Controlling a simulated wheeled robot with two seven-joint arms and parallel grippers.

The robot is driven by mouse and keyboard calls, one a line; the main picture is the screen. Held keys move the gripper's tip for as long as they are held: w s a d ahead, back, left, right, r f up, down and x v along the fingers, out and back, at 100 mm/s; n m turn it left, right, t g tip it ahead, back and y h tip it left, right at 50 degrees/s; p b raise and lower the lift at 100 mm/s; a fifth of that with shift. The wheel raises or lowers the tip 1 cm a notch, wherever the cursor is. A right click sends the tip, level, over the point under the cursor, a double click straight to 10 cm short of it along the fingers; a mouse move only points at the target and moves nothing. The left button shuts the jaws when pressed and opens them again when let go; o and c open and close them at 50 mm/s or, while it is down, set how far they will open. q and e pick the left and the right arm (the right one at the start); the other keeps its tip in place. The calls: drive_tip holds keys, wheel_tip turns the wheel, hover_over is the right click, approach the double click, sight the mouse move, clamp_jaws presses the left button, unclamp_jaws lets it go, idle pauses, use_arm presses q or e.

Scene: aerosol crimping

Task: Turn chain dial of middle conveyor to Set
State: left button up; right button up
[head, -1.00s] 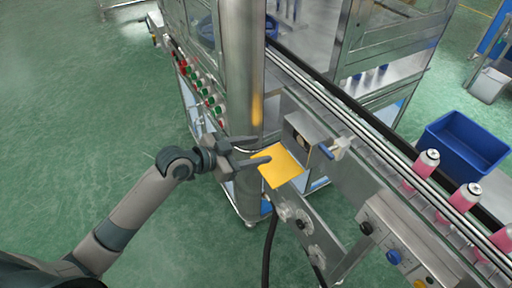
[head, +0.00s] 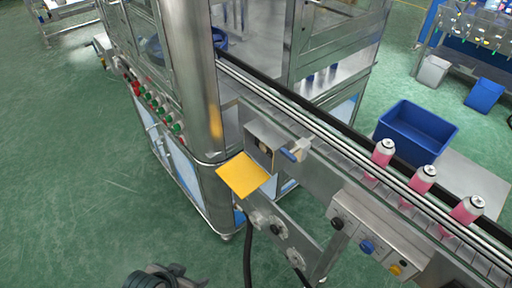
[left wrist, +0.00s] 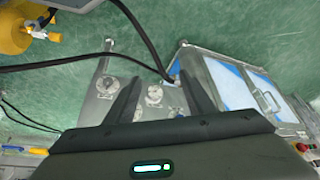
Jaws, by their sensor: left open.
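The conveyor's side plate carries round dials: an upper dial (head: 258,219), a middle dial (head: 278,231) and a lower dial (head: 296,257). Their labels are too small to read, so I cannot tell which is the chain dial or where it points. In the left wrist view one dial (left wrist: 105,84) lies left of my fingers and another dial (left wrist: 154,95) shows between them. My left gripper (left wrist: 161,92) is open and empty, apart from the dials. In the head view only part of my left arm's end shows at the bottom edge. My right gripper is not in view.
A yellow plate (head: 243,175) and a metal box (head: 270,143) jut out above the dials. A black cable (head: 247,260) hangs beside them. A control box (head: 365,240) with knobs sits to the right. Pink cans (head: 421,184) stand on the conveyor. Green floor is clear at left.

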use_arm(q)
drive_tip(key=s+a+f+n+g+y, duration=0.1)
drive_tip(key=s+f, duration=0.3)
drive_tip(key=f, duration=0.8)
drive_tip(key=s+a+f+g, duration=0.15)
drive_tip(key=s+f, duration=0.25)
drive_tip(key=f, duration=0.7)
drive_tip(key=s+a+f+g, duration=0.1)
drive_tip(key=s+a+f, duration=0.1)
drive_tip(key=s+f, duration=1.6)
wheel_tip(320, 180, down, 3)
drive_tip(key=shift+s+a+f+y, duration=0.1)
drive_tip(key=shift+s+a+y, duration=0.2)
drive_tip(key=shift+s+a, duration=0.1)
drive_tip(key=shift+g, duration=0.25)
drive_tip(key=shift+c, duration=0.7)
drive_tip(key=c, duration=0.3)
drive_tip(key=shift+w, duration=0.15)
